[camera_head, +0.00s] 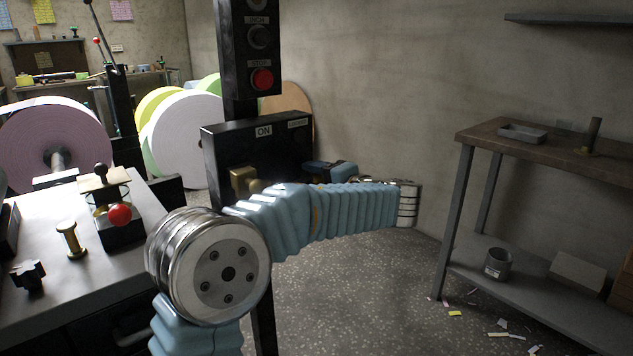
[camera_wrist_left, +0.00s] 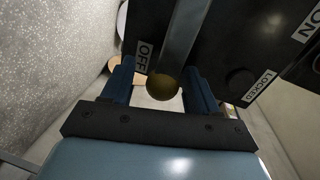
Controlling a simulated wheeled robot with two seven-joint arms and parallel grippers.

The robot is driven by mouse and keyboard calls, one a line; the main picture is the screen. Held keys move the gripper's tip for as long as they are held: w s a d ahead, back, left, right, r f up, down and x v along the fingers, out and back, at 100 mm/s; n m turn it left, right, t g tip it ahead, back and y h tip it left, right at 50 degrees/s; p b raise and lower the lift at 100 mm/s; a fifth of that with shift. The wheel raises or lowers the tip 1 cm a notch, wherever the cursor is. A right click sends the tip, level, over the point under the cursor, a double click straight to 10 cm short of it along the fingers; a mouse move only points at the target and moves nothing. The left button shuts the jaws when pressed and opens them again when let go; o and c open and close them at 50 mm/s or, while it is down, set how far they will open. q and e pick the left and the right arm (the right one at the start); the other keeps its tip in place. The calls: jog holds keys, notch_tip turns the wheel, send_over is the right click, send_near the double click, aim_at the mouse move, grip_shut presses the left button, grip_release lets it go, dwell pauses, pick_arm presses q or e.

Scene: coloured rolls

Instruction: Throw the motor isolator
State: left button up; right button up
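The motor isolator (camera_head: 290,150) is a black box on a post, with an "ON" label on top and a "LOCKED" label at its right. My left gripper (camera_wrist_left: 160,78) is open, with one blue finger on each side of the knob and a gap at least on the left. Contact is unclear. In the head view this gripper (camera_head: 325,167) is partly hidden by my forearm.
A control panel with a red button (camera_head: 262,79) stands above the isolator. A bench (camera_head: 30,245) with a red-knobbed device (camera_head: 119,214) is at left. Large paper rolls (camera_head: 190,140) stand behind. A shelf table (camera_head: 540,150) is at right, with scraps on the floor.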

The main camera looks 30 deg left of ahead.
pick_arm(q)
jog(key=b+v, duration=0.1)
jog(key=v, duration=1.2)
jog(key=shift+s+d, duration=0.2)
jog(key=shift+d, duration=0.15)
